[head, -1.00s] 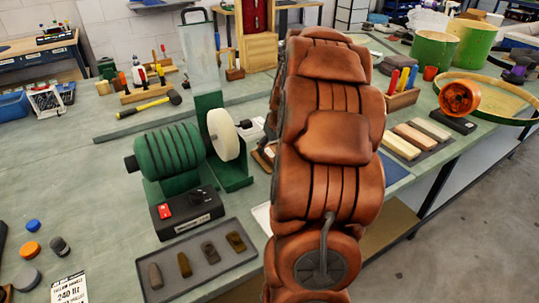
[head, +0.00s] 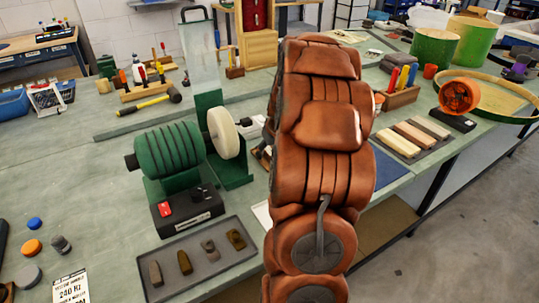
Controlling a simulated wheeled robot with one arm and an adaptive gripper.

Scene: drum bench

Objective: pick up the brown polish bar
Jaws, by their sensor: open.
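A grey tray (head: 205,272) lies at the front edge of the bench and holds several small polish bars in a row. They are a grey-brown bar (head: 155,273) at the left, a brown bar (head: 184,262) beside it, a greyer bar (head: 210,250) and an olive-brown bar (head: 236,239) at the right. The shades are close, so I cannot tell for sure which one is the brown polish bar. My orange arm stands just right of the tray. My gripper is not in view; the arm hides whatever is behind it.
A green buffing machine (head: 170,150) with a white wheel (head: 223,132) and a black switch box (head: 187,210) stands just behind the tray. Loose caps and a label card (head: 70,287) lie to the left. Wooden blocks (head: 408,140) and an orange round tool (head: 459,97) are at the right.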

